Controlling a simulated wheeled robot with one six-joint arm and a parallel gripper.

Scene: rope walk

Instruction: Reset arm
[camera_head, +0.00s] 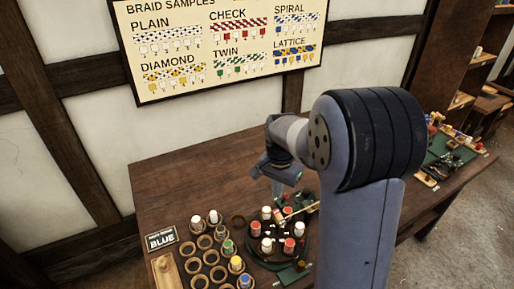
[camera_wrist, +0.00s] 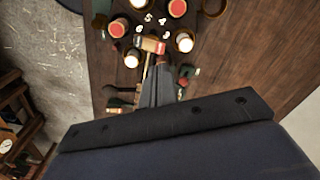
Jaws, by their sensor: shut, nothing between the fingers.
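My gripper (camera_head: 279,190) hangs from my arm above the back of a dark round braiding stand (camera_head: 262,260) on the wooden table. In the wrist view my gripper (camera_wrist: 158,72) has its fingers together, with nothing between them. Several red and white bobbins stand around the stand, among them a red one (camera_head: 288,246) and a white one (camera_head: 267,245). My arm hides part of the table to the right.
A wooden rack of ring holders (camera_head: 211,256) stands left of the stand, some holding bobbins, beside a sign reading BLUE (camera_head: 161,238). A braid sample board (camera_head: 222,45) hangs on the wall. The back left tabletop (camera_head: 175,190) is clear.

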